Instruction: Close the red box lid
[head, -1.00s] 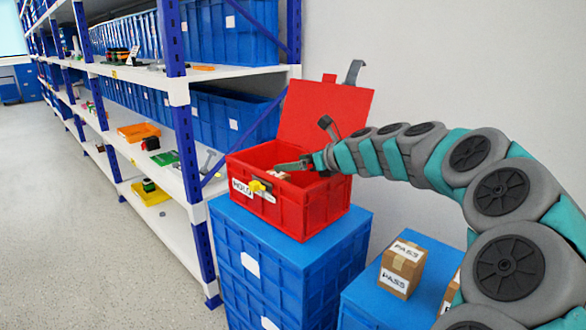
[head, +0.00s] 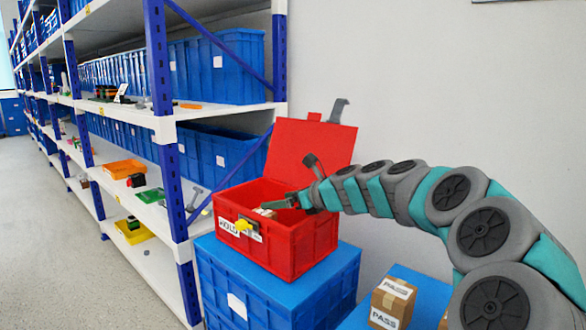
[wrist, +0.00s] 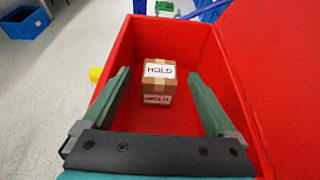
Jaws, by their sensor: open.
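The red box (head: 290,252) stands on a stack of blue crates, with its lid (head: 305,148) swung up and open at the back. A grey latch piece sticks up from the lid's top edge. A yellow knob (head: 243,226) and a HOLD label are on the box's front. My gripper (head: 282,204) is over the open box; in the wrist view its two green fingers (wrist: 161,100) are spread wide inside the opening. A small brown carton (wrist: 158,78) labelled HOLD lies in the box beyond the fingers, with no finger touching it. The lid fills the right of the wrist view.
Blue crates (head: 268,306) support the box. Brown PASS cartons (head: 391,302) sit on another blue crate at the lower right, under my arm. Shelving (head: 155,115) with blue bins stands close on the left. A wall is behind the lid.

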